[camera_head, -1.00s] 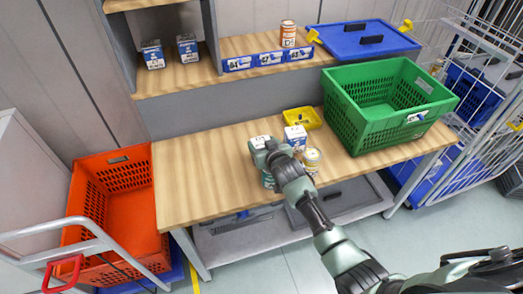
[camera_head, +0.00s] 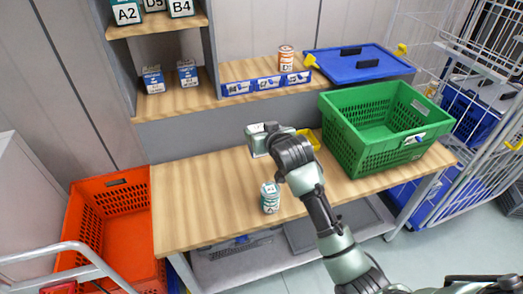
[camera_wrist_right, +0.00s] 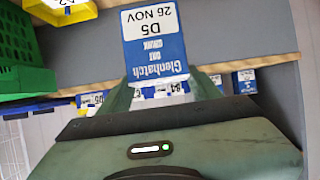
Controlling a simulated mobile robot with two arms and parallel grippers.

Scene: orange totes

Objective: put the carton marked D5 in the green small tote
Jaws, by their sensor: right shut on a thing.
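The carton marked D5 (camera_wrist_right: 153,35) is blue and white, its label reading upside down in the right wrist view. It is held between the fingers of my right gripper (camera_head: 262,140), which is shut on it above the back of the wooden bench. In the head view the hand mostly hides the carton. The green tote (camera_head: 345,142) stands on the bench to the right of the hand, open at the top. It also shows at the left in the right wrist view (camera_wrist_right: 22,62). My left gripper is not in view.
A small yellow tray (camera_head: 311,140) is partly hidden behind the wrist. A shelf with blue cartons (camera_head: 153,80) and an orange can (camera_head: 286,57) rises behind. The bench's left part is clear.

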